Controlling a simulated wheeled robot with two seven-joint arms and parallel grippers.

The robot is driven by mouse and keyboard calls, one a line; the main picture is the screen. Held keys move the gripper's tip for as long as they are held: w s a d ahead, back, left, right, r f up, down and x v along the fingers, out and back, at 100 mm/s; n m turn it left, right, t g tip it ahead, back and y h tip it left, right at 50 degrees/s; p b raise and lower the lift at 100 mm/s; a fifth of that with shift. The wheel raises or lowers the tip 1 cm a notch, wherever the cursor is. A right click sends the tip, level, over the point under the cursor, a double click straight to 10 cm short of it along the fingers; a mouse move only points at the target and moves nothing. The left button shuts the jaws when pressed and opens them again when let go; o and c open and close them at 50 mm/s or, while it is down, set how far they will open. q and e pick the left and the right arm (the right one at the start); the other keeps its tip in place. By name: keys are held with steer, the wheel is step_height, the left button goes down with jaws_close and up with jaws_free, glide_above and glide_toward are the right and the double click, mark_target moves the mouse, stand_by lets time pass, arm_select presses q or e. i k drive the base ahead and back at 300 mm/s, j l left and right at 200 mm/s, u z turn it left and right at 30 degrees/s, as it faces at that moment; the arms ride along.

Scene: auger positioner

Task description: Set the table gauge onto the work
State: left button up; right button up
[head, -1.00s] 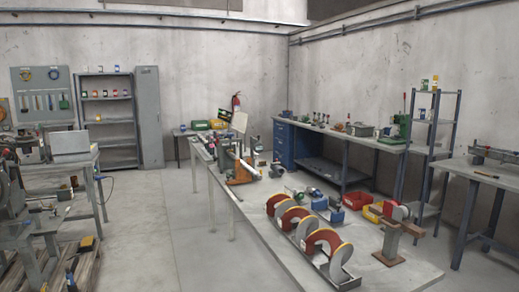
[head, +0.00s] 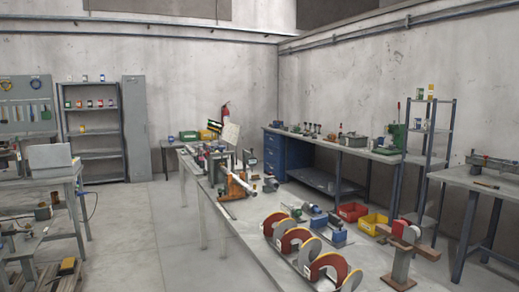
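Neither of my grippers shows in the head view. The long grey table (head: 262,238) runs from the front right back to the middle. An orange stand (head: 236,186) with metal bars stands farther back on the table. A small dark upright piece (head: 249,158) is behind it, too small to identify. I cannot tell which item is the table gauge.
Blue and grey small devices (head: 326,226) lie beside the auger. A workbench (head: 330,143) lines the right wall. The floor (head: 140,232) left of the table is open.

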mark_target(249, 158)
steer(key=i+j+z, duration=0.15)
steer(key=i+j, duration=0.2)
steer(key=i+j+z, duration=0.15)
steer(key=i+j, duration=0.3)
steer(key=i+j+z, duration=0.2)
steer(key=i+j, duration=0.3)
steer(key=i+j+z, duration=0.15)
steer(key=i+j, duration=0.25)
steer(key=i+j+z, duration=0.15)
steer(key=i+j, duration=0.15)
steer(key=j, duration=0.4)
